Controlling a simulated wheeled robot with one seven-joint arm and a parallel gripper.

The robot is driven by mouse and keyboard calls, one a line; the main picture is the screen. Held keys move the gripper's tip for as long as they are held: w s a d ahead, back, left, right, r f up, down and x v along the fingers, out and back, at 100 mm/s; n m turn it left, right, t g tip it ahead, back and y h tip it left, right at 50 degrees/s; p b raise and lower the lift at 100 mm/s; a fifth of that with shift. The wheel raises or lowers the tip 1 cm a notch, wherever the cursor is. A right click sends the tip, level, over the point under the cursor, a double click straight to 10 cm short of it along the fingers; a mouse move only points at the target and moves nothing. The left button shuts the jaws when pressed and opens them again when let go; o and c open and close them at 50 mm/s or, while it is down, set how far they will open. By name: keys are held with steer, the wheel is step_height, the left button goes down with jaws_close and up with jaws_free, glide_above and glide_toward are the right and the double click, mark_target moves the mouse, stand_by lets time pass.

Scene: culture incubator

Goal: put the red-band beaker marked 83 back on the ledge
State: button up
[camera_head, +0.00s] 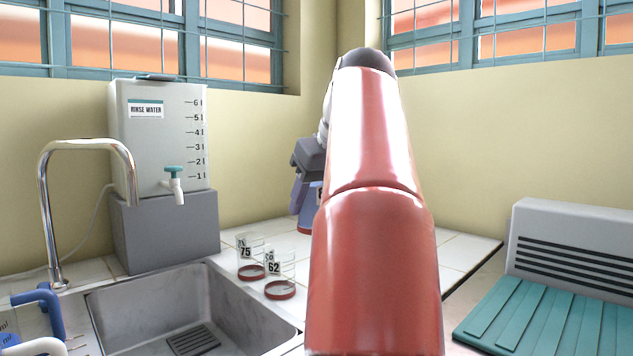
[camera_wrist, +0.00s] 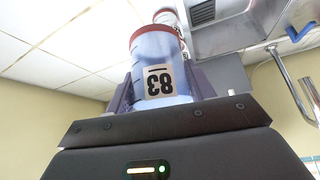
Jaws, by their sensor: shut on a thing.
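My gripper (camera_wrist: 163,90) is shut on the beaker marked 83 (camera_wrist: 152,58), with one finger on each side of it. The beaker holds something pale blue and has a red band at its base. It appears upside down in the wrist view. In the head view, its blue side and red band (camera_head: 304,231) show left of my red arm, which hides much of it. It looks upright over the white-tiled ledge (camera_head: 465,243) behind the sink. I cannot tell whether its base touches the tiles.
Clear red-band beakers marked 75 (camera_head: 246,252) and 62 (camera_head: 280,275) stand by the sink (camera_head: 225,300), left of my arm. A rinse water tank (camera_head: 155,150) on a grey block and a tap (camera_head: 45,200) stand farther left. A teal ribbed mat (camera_head: 545,315) lies at right.

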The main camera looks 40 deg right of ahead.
step_height(320, 180, down, 15)
steer(key=b, duration=0.5)
steer(key=shift+f, duration=0.1)
steer(key=shift+f, duration=0.1)
steer(key=o, duration=1.2)
steer(key=shift+o, duration=0.2)
